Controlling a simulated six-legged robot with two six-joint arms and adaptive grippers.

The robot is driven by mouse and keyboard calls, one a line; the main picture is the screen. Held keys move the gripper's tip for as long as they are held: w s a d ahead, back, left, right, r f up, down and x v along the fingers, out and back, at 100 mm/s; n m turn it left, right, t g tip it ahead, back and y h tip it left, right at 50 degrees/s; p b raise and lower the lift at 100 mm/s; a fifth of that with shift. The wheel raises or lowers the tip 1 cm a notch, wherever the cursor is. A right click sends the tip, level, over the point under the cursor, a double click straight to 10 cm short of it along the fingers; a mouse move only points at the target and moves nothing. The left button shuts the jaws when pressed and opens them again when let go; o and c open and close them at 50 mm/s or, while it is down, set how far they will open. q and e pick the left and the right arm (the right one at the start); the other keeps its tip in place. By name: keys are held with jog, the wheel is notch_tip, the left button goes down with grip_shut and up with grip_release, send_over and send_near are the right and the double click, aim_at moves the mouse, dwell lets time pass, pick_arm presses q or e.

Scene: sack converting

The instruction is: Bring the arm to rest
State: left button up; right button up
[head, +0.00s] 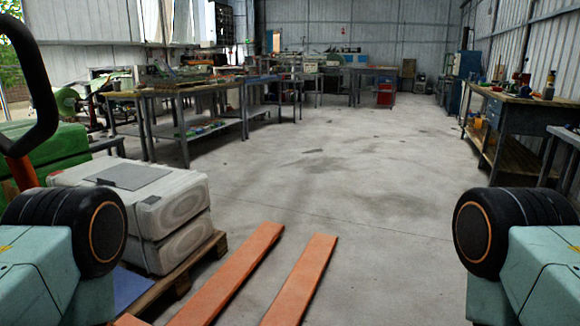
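Neither of my grippers shows in the head view. Parts of my own two arms, mint green with black round joints, stand at the lower left and lower right edges. The hands beyond them are out of the picture, so whether they are open or shut, or hold anything, is hidden.
Pale stacked blocks (150,205) sit on a wooden pallet (212,246) at lower left. Two orange bars (236,268) (303,280) lie low in front. Workbenches (195,92) stand at left and back; another bench (520,98) stands at right. The middle concrete floor (335,180) is clear.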

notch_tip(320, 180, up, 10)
jog(key=p, duration=1)
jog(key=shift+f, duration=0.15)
dwell(1.0)
